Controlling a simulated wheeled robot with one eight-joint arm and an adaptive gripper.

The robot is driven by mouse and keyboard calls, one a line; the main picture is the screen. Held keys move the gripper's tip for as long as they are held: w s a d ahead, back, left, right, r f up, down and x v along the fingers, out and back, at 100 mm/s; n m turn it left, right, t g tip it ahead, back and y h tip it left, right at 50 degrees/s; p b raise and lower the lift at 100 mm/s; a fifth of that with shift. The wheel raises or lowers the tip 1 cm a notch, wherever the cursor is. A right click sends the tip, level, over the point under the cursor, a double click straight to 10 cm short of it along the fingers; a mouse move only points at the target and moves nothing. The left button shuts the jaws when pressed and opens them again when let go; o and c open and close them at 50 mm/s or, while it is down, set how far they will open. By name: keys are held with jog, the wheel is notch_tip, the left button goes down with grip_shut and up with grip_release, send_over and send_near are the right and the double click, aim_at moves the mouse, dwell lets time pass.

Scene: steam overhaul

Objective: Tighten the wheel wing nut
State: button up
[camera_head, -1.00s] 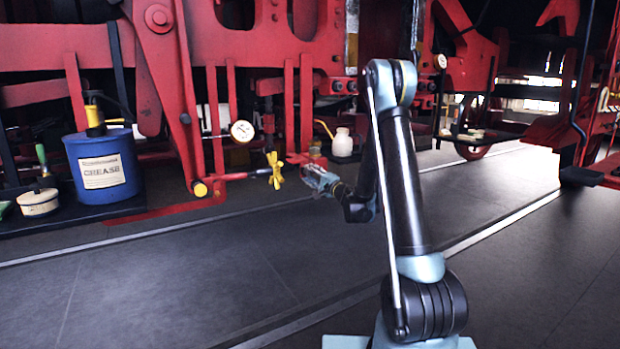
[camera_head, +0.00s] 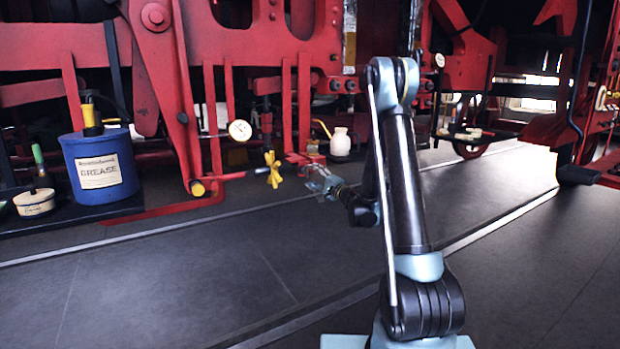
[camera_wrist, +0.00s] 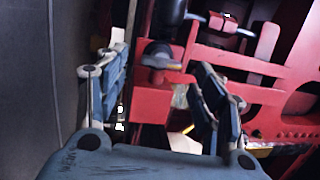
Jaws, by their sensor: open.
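A yellow wing nut (camera_head: 273,169) sits at the right end of a red rod under the red machine frame in the head view. Beyond and between the fingers is a dark round knob (camera_wrist: 157,52) with a tan crosspiece on a red part. I cannot tell whether this is the same wing nut.
A blue grease tub (camera_head: 100,170) and a cream tin (camera_head: 35,203) stand at the left. A round gauge (camera_head: 240,131) is above the rod. A white bottle (camera_head: 340,143) stands behind my gripper. Red frame parts crowd the gripper; the grey floor (camera_head: 180,275) in front is clear.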

jog(key=shift+v, duration=2.1)
